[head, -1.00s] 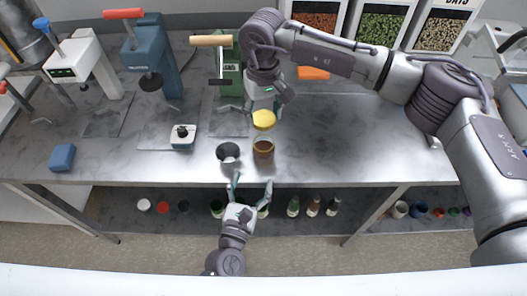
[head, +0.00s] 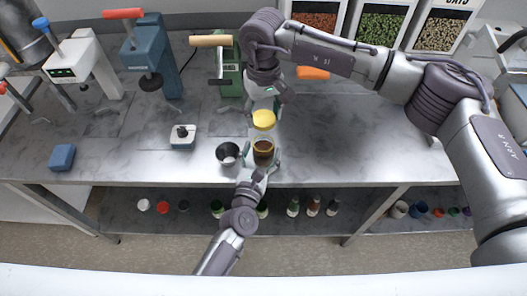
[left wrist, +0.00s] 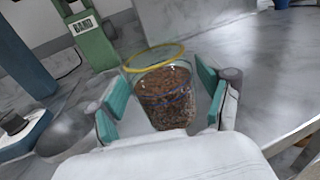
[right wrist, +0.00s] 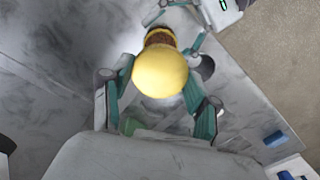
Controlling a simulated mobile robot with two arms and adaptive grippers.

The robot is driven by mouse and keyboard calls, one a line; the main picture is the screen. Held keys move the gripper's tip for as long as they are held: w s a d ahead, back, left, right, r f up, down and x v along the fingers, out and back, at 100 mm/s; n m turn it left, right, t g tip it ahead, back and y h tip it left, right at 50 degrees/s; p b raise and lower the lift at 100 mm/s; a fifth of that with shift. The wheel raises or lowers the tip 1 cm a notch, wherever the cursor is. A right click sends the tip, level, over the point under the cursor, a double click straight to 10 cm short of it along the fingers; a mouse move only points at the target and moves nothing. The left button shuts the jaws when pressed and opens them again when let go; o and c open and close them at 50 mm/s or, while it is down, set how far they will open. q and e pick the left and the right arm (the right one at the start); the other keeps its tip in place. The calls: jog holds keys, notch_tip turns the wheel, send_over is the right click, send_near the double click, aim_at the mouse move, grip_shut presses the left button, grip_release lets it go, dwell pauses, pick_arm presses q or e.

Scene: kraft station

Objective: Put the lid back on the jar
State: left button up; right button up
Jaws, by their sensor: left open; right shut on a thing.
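The jar (head: 264,152) is clear, with brown contents, and stands upright near the table's front edge. It also shows in the left wrist view (left wrist: 165,98). My left gripper (head: 262,163) is open, with its fingers on either side of the jar; I cannot tell whether they touch it. The yellow lid (head: 264,119) is held by my right gripper (head: 266,106), just behind and above the jar in the head view. In the right wrist view the round lid (right wrist: 160,72) sits between the fingers and partly covers the jar (right wrist: 160,38).
A dark metal cup (head: 228,153) stands just left of the jar. A small white scale-like device (head: 183,137) and a blue block (head: 62,157) lie further left. Presses (head: 148,58) line the back left. The table right of the jar is clear.

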pick_arm(q)
jog(key=shift+x, duration=1.05)
jog(key=c, duration=1.5)
pick_arm(e)
jog(key=shift+f, duration=2.5)
